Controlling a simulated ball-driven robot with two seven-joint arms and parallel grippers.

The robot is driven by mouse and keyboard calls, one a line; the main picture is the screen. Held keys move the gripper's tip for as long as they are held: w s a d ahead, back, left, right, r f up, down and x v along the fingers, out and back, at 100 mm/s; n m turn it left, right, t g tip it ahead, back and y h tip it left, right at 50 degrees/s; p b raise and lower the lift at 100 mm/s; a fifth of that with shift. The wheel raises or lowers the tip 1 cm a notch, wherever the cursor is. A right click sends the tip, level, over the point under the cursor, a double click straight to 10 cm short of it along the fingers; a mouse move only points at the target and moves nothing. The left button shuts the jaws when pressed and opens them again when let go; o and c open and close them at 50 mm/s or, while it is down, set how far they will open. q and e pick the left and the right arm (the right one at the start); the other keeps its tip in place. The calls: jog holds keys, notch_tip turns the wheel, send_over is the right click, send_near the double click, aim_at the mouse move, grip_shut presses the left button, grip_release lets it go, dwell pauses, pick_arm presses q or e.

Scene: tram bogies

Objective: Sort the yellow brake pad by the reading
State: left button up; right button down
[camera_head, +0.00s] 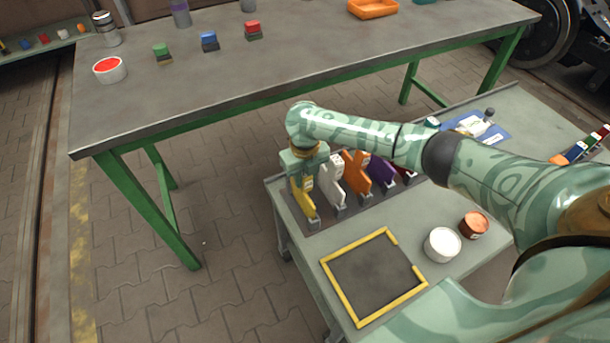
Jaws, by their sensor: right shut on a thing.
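The yellow brake pad (303,206) stands upright at the left end of a row on a dark rack (322,225) on the grey-green bench. My right gripper (303,182) reaches down over its top and is shut on it; the fingers are partly hidden by the wrist. The pad's lower end is still at the rack; I cannot tell whether it is lifted clear. No reading can be made out on it. My left gripper is not in view.
White (332,180), orange (355,173) and purple (382,171) pieces stand close to the right. A yellow-edged dark square (342,292) lies empty in front, beside a white jar (442,245) and an orange jar (474,224). A long table (215,90) stands behind.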

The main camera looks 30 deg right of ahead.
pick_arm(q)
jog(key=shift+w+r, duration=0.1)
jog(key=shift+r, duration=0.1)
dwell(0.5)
pick_arm(e)
jog(key=c, duration=1.1)
grip_release()
pick_arm(q)
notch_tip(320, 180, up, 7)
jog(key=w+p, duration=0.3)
jog(key=p, duration=0.5)
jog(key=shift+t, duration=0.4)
pick_arm(e)
notch_tip(320, 180, up, 16)
jog(key=shift+r, duration=0.2)
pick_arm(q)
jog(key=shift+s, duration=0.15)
pick_arm(e)
jog(key=shift+f, duration=0.1)
